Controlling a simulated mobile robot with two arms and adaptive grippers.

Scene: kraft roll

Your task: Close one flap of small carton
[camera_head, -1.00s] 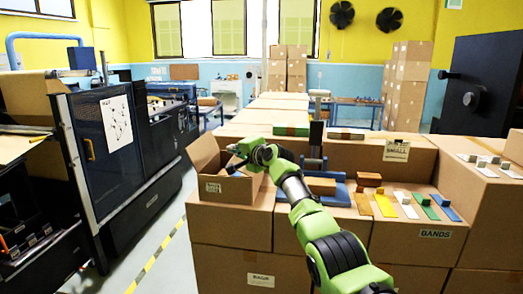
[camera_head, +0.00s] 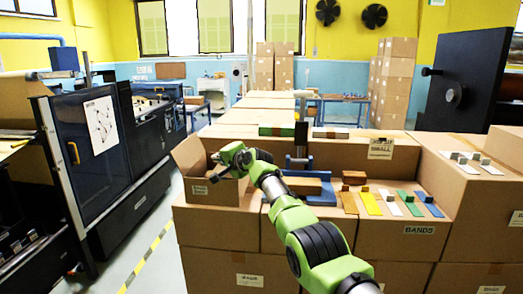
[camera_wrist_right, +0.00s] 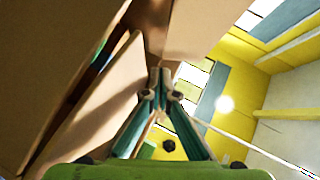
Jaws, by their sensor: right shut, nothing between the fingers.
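The small carton (camera_head: 218,191) is an open brown box with a label on its front, on the left end of the box-stack worktop. One flap (camera_head: 188,154) stands raised at its left side. My right gripper (camera_head: 212,179) is at the carton's opening, its fingers pointing down and left, shut and empty. In the right wrist view the closed fingertips (camera_wrist_right: 161,77) are close to brown cardboard panels (camera_wrist_right: 95,100); I cannot tell whether they touch. The carton's inside is mostly hidden by the gripper. My left gripper is not in view.
A blue fixture (camera_head: 325,188) stands right of the carton. Coloured strips (camera_head: 370,203) with small blocks lie farther right. A dark panel (camera_head: 465,85) stands at the back right.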

